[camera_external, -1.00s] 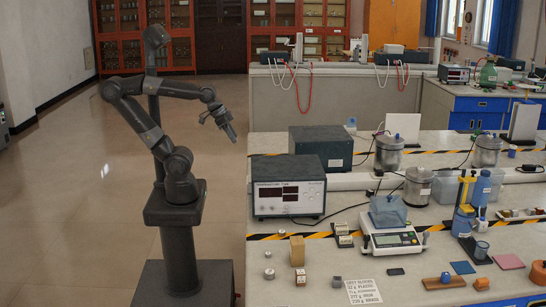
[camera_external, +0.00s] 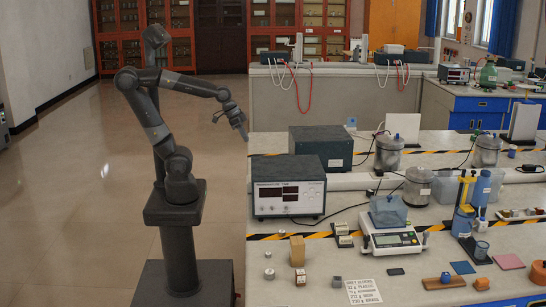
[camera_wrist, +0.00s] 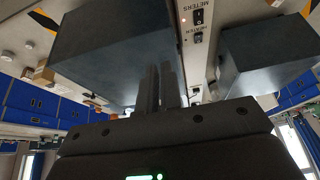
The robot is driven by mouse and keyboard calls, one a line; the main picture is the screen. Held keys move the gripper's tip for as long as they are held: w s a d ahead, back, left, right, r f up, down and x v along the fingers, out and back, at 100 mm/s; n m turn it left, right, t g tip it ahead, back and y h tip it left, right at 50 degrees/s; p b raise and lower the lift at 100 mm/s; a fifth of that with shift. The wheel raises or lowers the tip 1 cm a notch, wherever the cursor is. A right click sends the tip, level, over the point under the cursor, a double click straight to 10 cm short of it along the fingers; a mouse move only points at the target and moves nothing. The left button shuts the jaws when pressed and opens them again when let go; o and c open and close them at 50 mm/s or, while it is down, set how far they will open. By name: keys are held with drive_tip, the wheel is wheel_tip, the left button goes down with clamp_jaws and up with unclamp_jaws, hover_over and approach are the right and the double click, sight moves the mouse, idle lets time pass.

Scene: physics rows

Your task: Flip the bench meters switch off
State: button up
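The METERS switch (camera_wrist: 198,17) is a small dark rocker on a pale panel, near the top of the wrist view, with its label beside it. A small red light (camera_wrist: 183,20) glows near it. A second switch labelled HEATER (camera_wrist: 198,38) sits just below it in that view. I cannot tell the switch positions. My gripper (camera_wrist: 159,68) looks shut and empty, its two fingers side by side, apart from the panel. In the external view my gripper (camera_external: 245,138) hangs in the air at the bench's left edge, left of the meter boxes. The switches cannot be made out there.
The front meter box (camera_external: 288,187) with dark displays and a rear dark box (camera_external: 321,146) stand near the bench's left edge. A scale (camera_external: 395,240), metal cans and small blocks lie to the right.

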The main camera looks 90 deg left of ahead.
drive_tip(key=shift+g, duration=0.3)
drive_tip(key=w+a+f, duration=0.1)
drive_tip(key=w, duration=0.1)
drive_tip(key=w+a+f, duration=0.1)
drive_tip(key=w+a, duration=0.1)
drive_tip(key=w+a+f, duration=0.1)
drive_tip(key=w+a, duration=0.1)
drive_tip(key=shift+w+f, duration=0.1)
drive_tip(key=shift+f, duration=0.1)
clamp_jaws()
drive_tip(key=w+a+f, duration=0.4)
drive_tip(key=a, duration=0.1)
drive_tip(key=shift+g, duration=0.3)
drive_tip(key=shift+w+a+f, duration=0.1)
drive_tip(key=shift+f, duration=0.05)
drive_tip(key=x, duration=1.3)
drive_tip(key=shift+s+f, duration=0.2)
drive_tip(key=shift+f, duration=0.3)
drive_tip(key=shift+f, duration=0.2)
drive_tip(key=shift+s, duration=0.85)
